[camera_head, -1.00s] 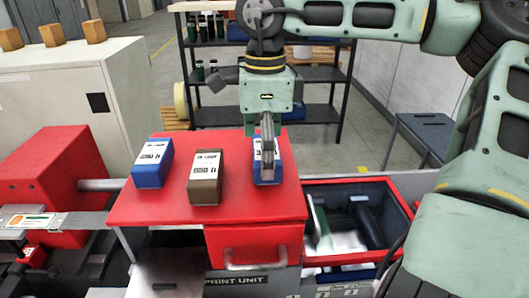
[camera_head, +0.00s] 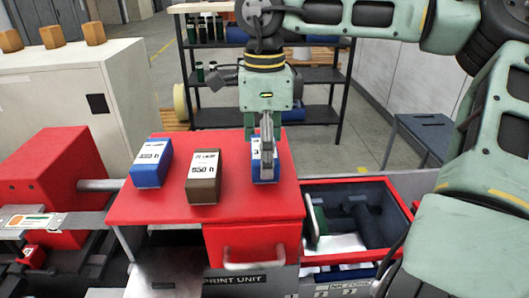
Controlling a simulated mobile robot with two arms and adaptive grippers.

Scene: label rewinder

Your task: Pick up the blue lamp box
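Three boxes with white labels stand on the red table top (camera_head: 225,213). A blue box (camera_head: 151,166) is at the left, a brown box (camera_head: 203,184) in the middle and a second blue box (camera_head: 263,176) at the right. My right gripper (camera_head: 268,150) points down at the right blue box. Its fingers overlap the upper part of that box and hide some of its label. The fingers are seen nearly edge-on, so I cannot tell whether they grip it. The box still appears to rest on the table top. My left gripper is not in view.
A red-rimmed bin (camera_head: 398,200) with dark items stands right of the table. A red drawer with a handle (camera_head: 254,264) is below it. A red machine block (camera_head: 52,172) is at the left, with a pale cabinet (camera_head: 72,95) behind. Dark shelving (camera_head: 325,75) stands at the back.

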